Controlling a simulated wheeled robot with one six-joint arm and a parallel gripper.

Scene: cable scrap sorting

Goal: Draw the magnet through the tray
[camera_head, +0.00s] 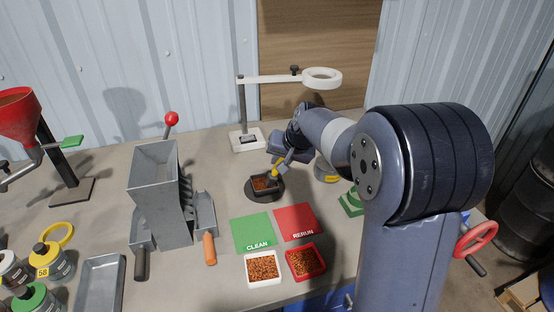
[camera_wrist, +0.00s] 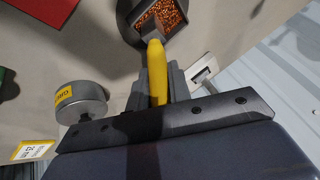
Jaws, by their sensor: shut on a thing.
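My gripper (camera_head: 281,163) is shut on the yellow handle of the magnet (camera_wrist: 157,70). The handle also shows as a small yellow spot in the head view (camera_head: 274,172). The tray (camera_head: 260,184) is a small dark square pan of copper-coloured granules, set on a round dark base (camera_head: 265,196). In the wrist view, the tray (camera_wrist: 143,19) is at the top edge and partly cut off. The magnet's grey end overlaps the tray's near side there. I cannot tell whether it touches the granules.
A grey weight-like cylinder (camera_wrist: 82,100) stands beside my gripper. A ring-on-post stand (camera_head: 243,112) is behind the tray. In front lie green CLEAN (camera_head: 252,230) and red RERUN (camera_head: 296,220) mats, with two granule-filled trays. A grey hopper machine (camera_head: 160,190) stands left.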

